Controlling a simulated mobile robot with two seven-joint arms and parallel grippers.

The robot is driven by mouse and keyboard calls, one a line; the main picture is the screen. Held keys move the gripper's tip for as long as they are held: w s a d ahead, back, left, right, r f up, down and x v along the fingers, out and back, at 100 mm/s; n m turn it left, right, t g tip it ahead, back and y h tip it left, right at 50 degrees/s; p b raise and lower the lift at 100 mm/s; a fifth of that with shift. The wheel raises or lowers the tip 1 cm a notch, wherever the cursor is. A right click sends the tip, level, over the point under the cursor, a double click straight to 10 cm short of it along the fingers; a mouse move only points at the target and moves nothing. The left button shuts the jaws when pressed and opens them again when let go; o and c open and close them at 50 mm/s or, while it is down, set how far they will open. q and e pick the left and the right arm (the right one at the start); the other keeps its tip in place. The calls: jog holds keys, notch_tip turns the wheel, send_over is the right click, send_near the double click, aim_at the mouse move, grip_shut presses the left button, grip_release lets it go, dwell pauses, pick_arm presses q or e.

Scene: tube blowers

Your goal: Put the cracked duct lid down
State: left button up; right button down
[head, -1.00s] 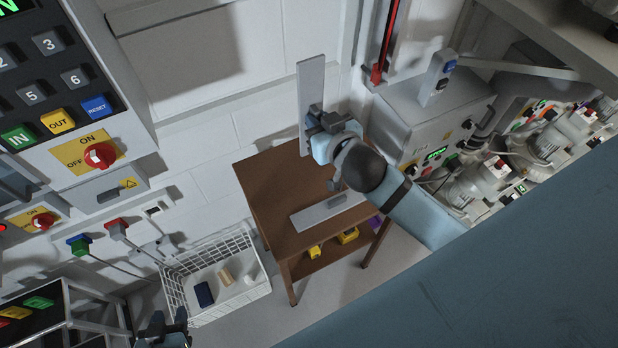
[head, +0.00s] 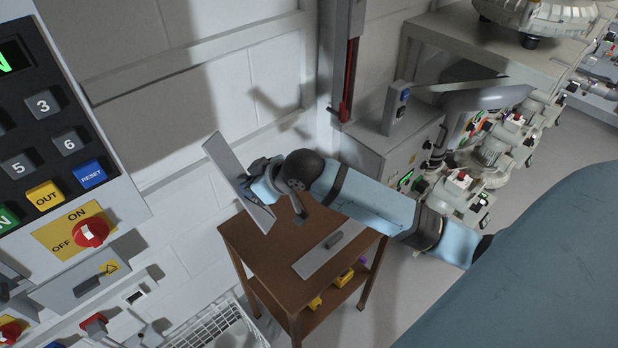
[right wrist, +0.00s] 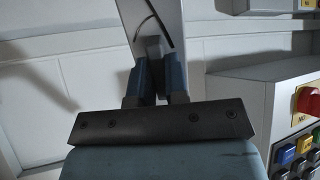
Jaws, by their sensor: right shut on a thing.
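My right gripper (head: 256,180) is shut on the cracked duct lid (head: 223,157), a long flat grey plate. It holds the lid tilted above the back left part of the brown wooden table (head: 243,238), clear of the top as far as I can see. In the right wrist view the fingers (right wrist: 152,75) grip a small grey handle on the lid (right wrist: 140,12), and a dark curved crack line shows on the plate. A second grey lid (head: 313,262) with a handle lies flat on the table's front right part. My left gripper is out of view.
The lower shelf of the table holds yellow things (head: 315,303). A white wire basket (head: 208,330) stands on the floor at the table's left. A keypad panel with a red switch (head: 90,233) is at left; grey machines (head: 385,150) stand at right.

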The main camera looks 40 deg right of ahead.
jog(key=w+d+f+n+g+h+b, duration=0.3)
jog(key=w+d+f+n+g+b, duration=0.25)
jog(key=n+g, duration=0.45)
jog(key=d+r+n+t+h+b, duration=0.2)
jog(key=d+r+n+h+b, duration=0.15)
jog(key=d+n, duration=0.5)
jog(key=shift+m+h, duration=0.25)
jog(key=shift+m, duration=0.1)
jog(key=a+x, duration=0.1)
jog(key=x, duration=0.5)
jog(key=s+a+x, duration=0.1)
jog(key=x, duration=0.6)
jog(key=s+a+f+x, duration=0.1)
jog(key=x, duration=0.5)
jog(key=shift+s+a+f+b, duration=0.15)
jog(key=shift+a+f+b, duration=0.1)
jog(key=shift+b, duration=0.1)
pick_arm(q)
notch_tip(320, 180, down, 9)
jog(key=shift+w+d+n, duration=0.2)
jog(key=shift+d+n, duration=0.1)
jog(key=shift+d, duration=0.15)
pick_arm(e)
jog(key=c, duration=1.1)
grip_release()
